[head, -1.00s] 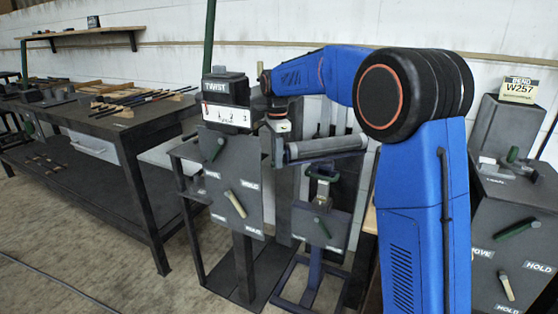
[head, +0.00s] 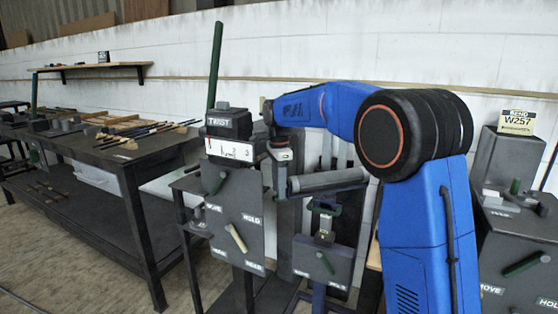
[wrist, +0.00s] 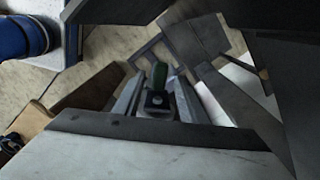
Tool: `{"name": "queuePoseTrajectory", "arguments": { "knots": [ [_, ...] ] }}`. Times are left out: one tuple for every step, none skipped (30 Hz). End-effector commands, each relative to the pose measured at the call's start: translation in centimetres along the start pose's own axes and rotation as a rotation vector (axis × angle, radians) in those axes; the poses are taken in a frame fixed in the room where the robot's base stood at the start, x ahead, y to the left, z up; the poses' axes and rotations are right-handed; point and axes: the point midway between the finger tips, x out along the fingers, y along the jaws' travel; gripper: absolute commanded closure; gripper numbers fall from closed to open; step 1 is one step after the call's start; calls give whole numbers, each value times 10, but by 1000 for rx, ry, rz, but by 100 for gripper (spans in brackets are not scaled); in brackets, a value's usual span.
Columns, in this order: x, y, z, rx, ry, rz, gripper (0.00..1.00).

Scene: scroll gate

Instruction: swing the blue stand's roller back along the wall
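The blue stand (head: 323,258) is left of my blue arm in the head view, a grey panel with a green lever. A grey roller-like cylinder (head: 327,180) lies nearly level above it over a dark bracket. My arm's dark wrist end is at the cylinder's left end; I cannot tell clearly where wrist and cylinder part. In the wrist view, two pale bars, which look like the fingers of my gripper (wrist: 157,84), flank a dark block (wrist: 157,102) and a green grip (wrist: 159,74). Whether they touch the block is unclear.
A grey stand marked TWIST (head: 228,124) is close on the left. Another stand labelled W257 (head: 518,122) is at the right. A dark workbench (head: 110,150) is further left. The white wall (head: 300,50) runs behind everything. Floor is open at the lower left.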

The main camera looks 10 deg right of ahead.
Motion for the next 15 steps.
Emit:
{"name": "queuePoseTrajectory", "arguments": {
  "knots": [
    [-10,-1,0,0,0,-5,62],
    [-15,0,0,0,0,-4,62],
    [-23,-1,0,0,0,-4,62],
    [-29,-1,0,0,0,-5,62],
    [-35,-1,0,0,0,-4,62],
    [-44,-1,0,0,0,-5,62],
    [-49,-1,0,0,0,-3,62],
    [-55,-1,0,0,0,-5,62],
    [-63,-1,0,0,0,-4,62],
    [-69,-1,0,0,0,-4,62],
    [-76,-1,0,0,0,-5,62],
    [-83,-1,0,0,0,-4,62],
    [-90,-1,0,0,0,-5,62],
    [-95,-1,0,0,0,-3,62],
    [-103,-1,0,0,0,-5,62]
  ]
}}
